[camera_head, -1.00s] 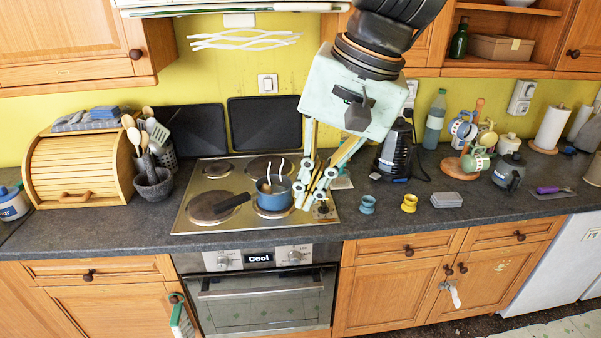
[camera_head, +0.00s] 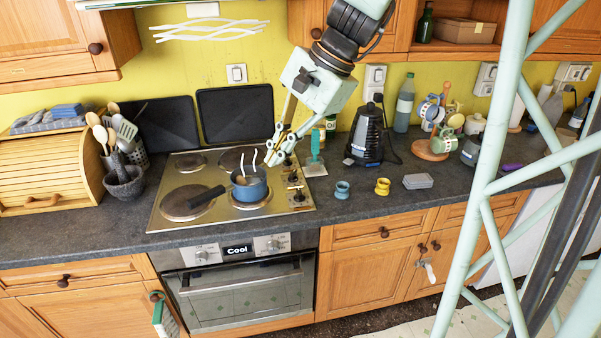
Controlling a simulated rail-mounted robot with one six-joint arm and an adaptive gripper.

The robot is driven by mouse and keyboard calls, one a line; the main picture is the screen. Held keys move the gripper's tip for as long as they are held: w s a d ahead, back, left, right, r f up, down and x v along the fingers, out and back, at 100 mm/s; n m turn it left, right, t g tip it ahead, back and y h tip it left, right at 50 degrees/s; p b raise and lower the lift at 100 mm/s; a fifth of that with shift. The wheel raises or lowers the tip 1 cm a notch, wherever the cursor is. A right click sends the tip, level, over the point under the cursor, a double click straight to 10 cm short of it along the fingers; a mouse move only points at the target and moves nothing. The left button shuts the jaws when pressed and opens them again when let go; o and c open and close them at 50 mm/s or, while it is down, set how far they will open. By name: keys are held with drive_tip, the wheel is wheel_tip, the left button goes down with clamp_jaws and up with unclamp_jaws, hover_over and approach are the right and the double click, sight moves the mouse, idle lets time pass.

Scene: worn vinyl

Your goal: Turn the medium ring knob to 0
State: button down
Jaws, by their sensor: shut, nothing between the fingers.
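The steel hob (camera_head: 176,222) has several rings and a column of small dark control knobs (camera_head: 297,196) along its right edge. I cannot tell which knob belongs to the medium ring, and their markings are too small to read. My gripper (camera_head: 271,163) is shut and empty. In the picture its tips are just above and left of the knobs, beside the blue pan, apparently raised above the hob. The fingers may hide the rearmost part of the knob column.
A blue saucepan (camera_head: 249,188) with utensils stands on the hob, its black handle pointing left. Two egg cups, blue (camera_head: 342,190) and yellow (camera_head: 382,187), and a black kettle-like appliance (camera_head: 367,138) stand to the right. My pale lattice column covers the right side.

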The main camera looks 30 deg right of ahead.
drive_tip(key=w+d+f+m+t+y, duration=0.1)
drive_tip(key=w+d+f+m, duration=0.3)
drive_tip(key=w+d, duration=0.2)
drive_tip(key=w+d+f+m+t, duration=0.1)
drive_tip(key=w+d+f+m, duration=0.25)
drive_tip(key=w+d, duration=0.25)
drive_tip(key=w+d+f+m+t+p, duration=0.1)
drive_tip(key=w+d+f+m, duration=0.2)
drive_tip(key=d+f, duration=0.4)
drive_tip(key=w+d+f+m+t, duration=0.1)
drive_tip(key=w+d+f+m, duration=0.3)
drive_tip(key=d+f, duration=0.3)
drive_tip(key=d, duration=0.3)
drive_tip(key=shift+d+f+p, duration=0.3)
drive_tip(key=shift+f+p, duration=0.05)
drive_tip(key=shift+f, duration=0.05)
drive_tip(key=shift+w+m, duration=0.1)
drive_tip(key=shift+m, duration=0.15)
approach(296, 176)
wheel_tip(296, 176, down, 4)
drive_tip(key=shift+a+b, duration=0.1)
drive_tip(key=shift+b, duration=0.3)
drive_tip(key=shift+w+a, duration=0.8)
drive_tip(key=shift+w, duration=0.2)
drive_tip(key=shift+w+a, duration=0.4)
drive_tip(key=shift+w, duration=0.2)
